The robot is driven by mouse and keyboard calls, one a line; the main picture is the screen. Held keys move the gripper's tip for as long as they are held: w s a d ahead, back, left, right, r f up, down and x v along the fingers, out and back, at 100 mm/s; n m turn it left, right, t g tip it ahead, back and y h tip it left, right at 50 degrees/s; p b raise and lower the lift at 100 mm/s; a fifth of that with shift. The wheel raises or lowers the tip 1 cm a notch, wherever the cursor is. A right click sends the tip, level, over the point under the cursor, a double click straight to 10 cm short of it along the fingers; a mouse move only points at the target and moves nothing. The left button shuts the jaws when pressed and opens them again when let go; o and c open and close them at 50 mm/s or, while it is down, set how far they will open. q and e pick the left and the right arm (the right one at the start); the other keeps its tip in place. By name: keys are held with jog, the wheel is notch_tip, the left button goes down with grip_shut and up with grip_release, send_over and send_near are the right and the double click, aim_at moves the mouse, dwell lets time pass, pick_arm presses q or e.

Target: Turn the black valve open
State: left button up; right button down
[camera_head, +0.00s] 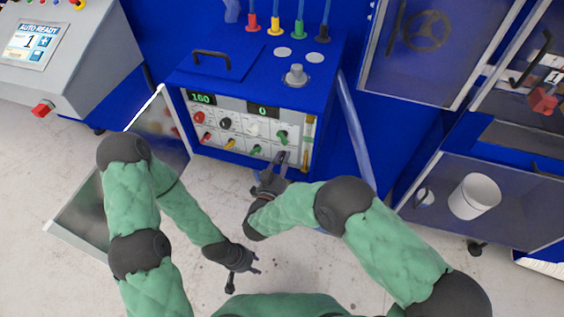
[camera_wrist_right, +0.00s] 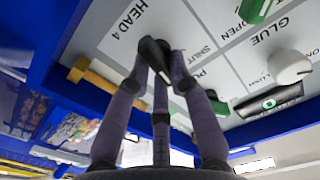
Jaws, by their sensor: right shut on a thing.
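The black valve (camera_wrist_right: 152,50) is a dark lever on the white panel, beside the label HEAD 4. My right gripper (camera_wrist_right: 163,66) has its fingers around this lever and is shut on it. In the head view, my right gripper (camera_head: 281,161) is at the lower right of the panel, below a green valve, and its fingers mostly hide the black lever. My left gripper (camera_head: 244,270) hangs low over the floor, empty, with its fingers spread.
The blue machine (camera_head: 252,65) carries the panel, which has red, black, white, yellow and green knobs and displays reading 160 and 0. An open clear door (camera_head: 160,125) stands at its left. A grey console (camera_head: 75,75) is at far left. A white bucket (camera_head: 474,197) is at right.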

jog(key=shift+d+f+m+b, duration=0.15)
jog(key=shift+m+b, duration=0.75)
jog(key=shift+m, duration=0.7)
jog(key=shift+f+m+b, duration=0.1)
jog(key=shift+m+b, duration=0.75)
jog(key=shift+m, duration=0.75)
jog(key=c, duration=1.1)
grip_release()
jog(key=shift+s, duration=0.1)
jog(key=v, duration=1.2)
